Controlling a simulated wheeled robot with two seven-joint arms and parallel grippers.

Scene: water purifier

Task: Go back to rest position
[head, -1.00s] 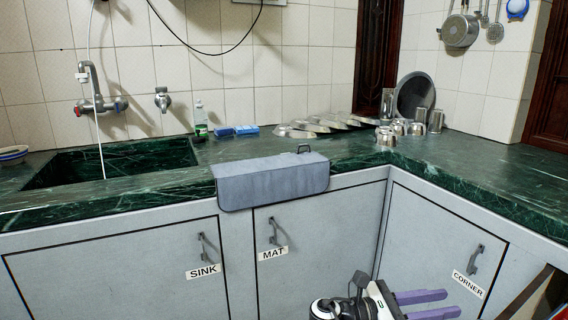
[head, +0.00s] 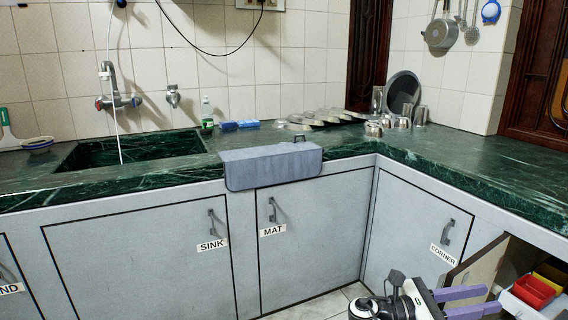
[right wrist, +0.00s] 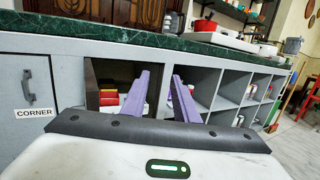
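My right gripper (head: 468,301) is low at the bottom right of the head view, in front of the cabinets below the CORNER door. Its two purple fingers are apart with nothing between them. In the right wrist view the fingers (right wrist: 158,98) also stand apart and empty, facing an open cabinet and shelves. My left gripper is not in view.
A green marble counter (head: 440,160) with a sink (head: 130,155) runs along the wall. A grey mat (head: 272,168) hangs over its front edge. An open compartment at right holds red and yellow bins (head: 533,291). Open shelves (right wrist: 232,85) show in the right wrist view.

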